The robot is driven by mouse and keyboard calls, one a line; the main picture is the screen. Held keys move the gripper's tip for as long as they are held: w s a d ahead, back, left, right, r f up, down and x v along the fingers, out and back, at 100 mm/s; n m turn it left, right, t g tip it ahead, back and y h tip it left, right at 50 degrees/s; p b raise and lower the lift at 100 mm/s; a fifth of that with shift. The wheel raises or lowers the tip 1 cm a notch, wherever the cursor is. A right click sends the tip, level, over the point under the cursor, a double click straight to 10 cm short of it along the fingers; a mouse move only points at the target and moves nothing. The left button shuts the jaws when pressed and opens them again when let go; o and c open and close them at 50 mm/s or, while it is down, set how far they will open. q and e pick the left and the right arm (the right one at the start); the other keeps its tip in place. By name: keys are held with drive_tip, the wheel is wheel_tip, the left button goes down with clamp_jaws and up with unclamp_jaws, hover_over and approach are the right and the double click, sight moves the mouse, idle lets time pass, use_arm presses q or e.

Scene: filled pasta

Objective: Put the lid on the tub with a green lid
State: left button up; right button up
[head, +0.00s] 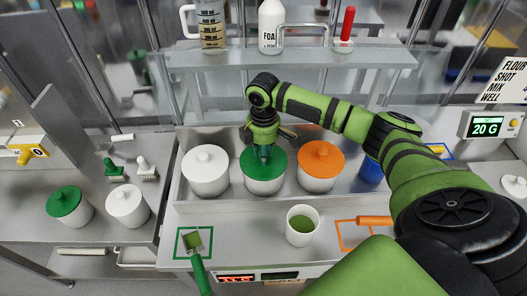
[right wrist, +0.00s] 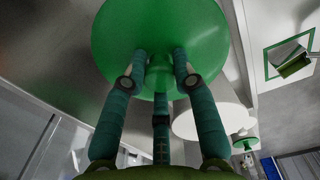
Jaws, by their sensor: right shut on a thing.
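My right gripper (head: 264,152) points down over the middle tub in the tray and is shut on the knob of a green lid (head: 276,164). In the right wrist view the fingers (right wrist: 160,72) close around the knob of the round green lid (right wrist: 205,30). Below the lid is the white body of the tub (head: 264,187). The lid lies level over the tub's mouth; whether it rests fully on the rim cannot be told. My left gripper is not in view.
A white-lidded tub (head: 205,172) and an orange-lidded tub (head: 320,168) flank it closely. In front stand an open cup of green contents (head: 301,226) and a green-handled scoop (head: 196,247). A smaller green-lidded tub (head: 65,205) is on the left counter. A shelf (head: 300,57) runs behind.

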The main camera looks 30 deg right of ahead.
drive_tip(key=o, duration=1.5)
drive_tip(key=shift+r, duration=3.55)
drive_tip(key=shift+c, duration=0.4)
clamp_jaws()
drive_tip(key=shift+f, duration=0.25)
